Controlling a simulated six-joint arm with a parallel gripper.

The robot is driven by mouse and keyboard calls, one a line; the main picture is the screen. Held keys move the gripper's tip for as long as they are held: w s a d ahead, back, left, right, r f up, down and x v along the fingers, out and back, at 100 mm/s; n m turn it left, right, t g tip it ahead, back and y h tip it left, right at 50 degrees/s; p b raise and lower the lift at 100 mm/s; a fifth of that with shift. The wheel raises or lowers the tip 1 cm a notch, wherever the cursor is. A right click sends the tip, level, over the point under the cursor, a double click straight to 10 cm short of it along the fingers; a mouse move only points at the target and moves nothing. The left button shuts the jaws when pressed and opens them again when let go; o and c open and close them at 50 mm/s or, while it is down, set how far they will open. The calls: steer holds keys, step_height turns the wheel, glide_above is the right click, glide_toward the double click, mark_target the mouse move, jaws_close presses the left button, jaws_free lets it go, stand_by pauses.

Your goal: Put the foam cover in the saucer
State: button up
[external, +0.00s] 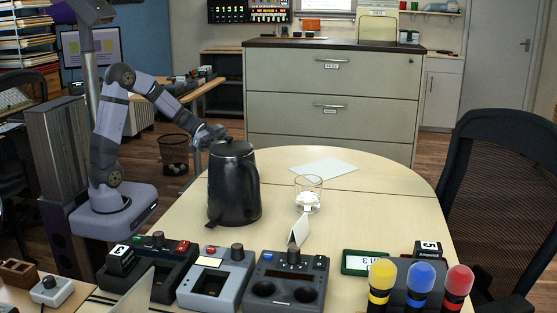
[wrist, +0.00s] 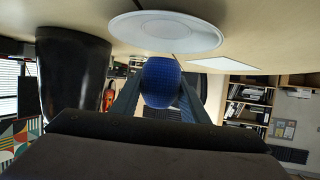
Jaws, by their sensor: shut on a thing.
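The foam cover (wrist: 161,82) is a round, dark blue, textured piece. In the wrist view it sits between the two fingers of my gripper (wrist: 160,95), which is shut on it. The saucer (wrist: 165,30) is a white, round, shallow dish on the table; this view is upside down, so it appears above the foam cover. The two look close with a narrow gap in the picture; I cannot tell the exact height between them. In the external view my gripper (external: 214,132) is partly behind the dark kettle, and neither the foam cover nor the saucer shows.
The dark kettle (external: 234,185) stands close by my gripper, and at the left of the wrist view (wrist: 72,75).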

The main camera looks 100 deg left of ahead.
steer(key=shift+f, duration=1.85)
steer(key=shift+f+b, duration=0.15)
steer(key=shift+b, duration=0.25)
steer(key=o, duration=1)
steer(key=shift+s+r+p, duration=0.1)
steer(key=shift+r+p, duration=0.2)
steer(key=v, duration=1.1)
steer(key=shift+s+a+r, duration=0.1)
steer(key=shift+s, duration=0.25)
